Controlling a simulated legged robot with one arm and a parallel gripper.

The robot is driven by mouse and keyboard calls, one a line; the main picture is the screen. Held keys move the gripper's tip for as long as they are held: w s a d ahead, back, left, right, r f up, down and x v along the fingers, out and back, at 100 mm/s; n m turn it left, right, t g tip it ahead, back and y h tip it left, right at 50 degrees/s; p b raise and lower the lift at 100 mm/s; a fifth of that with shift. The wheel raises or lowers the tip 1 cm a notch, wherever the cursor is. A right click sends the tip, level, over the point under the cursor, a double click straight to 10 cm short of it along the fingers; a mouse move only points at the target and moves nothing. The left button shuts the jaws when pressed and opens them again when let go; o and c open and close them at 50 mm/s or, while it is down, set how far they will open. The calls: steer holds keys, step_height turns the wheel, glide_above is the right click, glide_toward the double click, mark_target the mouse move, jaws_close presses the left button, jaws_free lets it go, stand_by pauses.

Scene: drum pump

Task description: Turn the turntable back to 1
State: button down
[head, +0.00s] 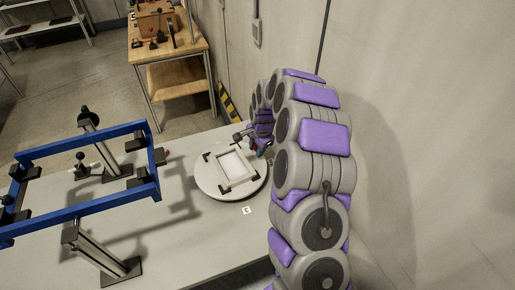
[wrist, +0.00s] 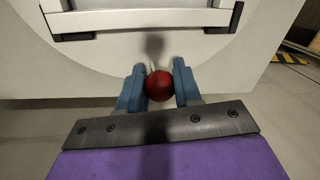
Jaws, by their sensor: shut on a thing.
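The turntable (head: 207,187) is a round, light-coloured disc on the grey table, with a rectangular frame (head: 237,167) with dark corner pieces on top. In the wrist view, the turntable (wrist: 100,60) fills the upper part, with one side of the frame (wrist: 140,22) showing. My gripper (wrist: 158,88) is shut on a red ball-shaped knob (wrist: 159,85) at the turntable's edge, one blue finger on each side of it. In the head view, my gripper (head: 258,148) is at the turntable's right edge, and the knob is hidden there. The number 1 cannot be made out.
A blue rectangular frame on posts (head: 85,130) stands on the table to the left. A small white label (head: 247,211) lies in front of the turntable. The wall (head: 400,100) is close on the right. A wooden workbench (head: 170,45) stands behind.

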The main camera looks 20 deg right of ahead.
mark_target(219, 147)
steer(key=shift+w+a+n+p, duration=0.2)
steer(key=shift+w+n+p, duration=0.65)
steer(key=shift+w+n, duration=0.4)
steer(key=shift+w+a+n+y+p, duration=0.2)
steer(key=shift+w+n, duration=0.25)
steer(key=shift+n, duration=0.05)
steer(key=shift+w+a+n+y+p, duration=0.15)
steer(key=shift+w+n+y+p, duration=0.05)
steer(key=shift+w+n, duration=0.25)
steer(key=shift+w+a+n+g+p, duration=0.2)
steer(key=shift+w+a+n, duration=0.35)
steer(key=shift+w+n, duration=0.3)
steer(key=shift+w+a+n+g+p, duration=0.2)
steer(key=shift+w+a+n, duration=0.4)
steer(key=shift+n, duration=0.45)
steer(key=shift+w+a+n+g+y, duration=0.2)
steer(key=shift+w+a+n, duration=0.35)
steer(key=shift+a+n, duration=0.4)
steer(key=shift+w+a+n+g+y, duration=0.2)
steer(key=shift+w+a+n, duration=0.45)
steer(key=shift+n, duration=0.5)
steer(key=shift+w+a+r+n+p, duration=0.15)
steer(key=shift+a+n+p, duration=0.15)
steer(key=shift+a+n, duration=0.4)
steer(key=shift+w+a+n+p, duration=0.15)
steer(key=shift+a+n+p, duration=0.1)
steer(key=shift+a+n, duration=0.45)
steer(key=shift+a+n+g, duration=0.4)
steer(key=shift+a+n, duration=0.4)
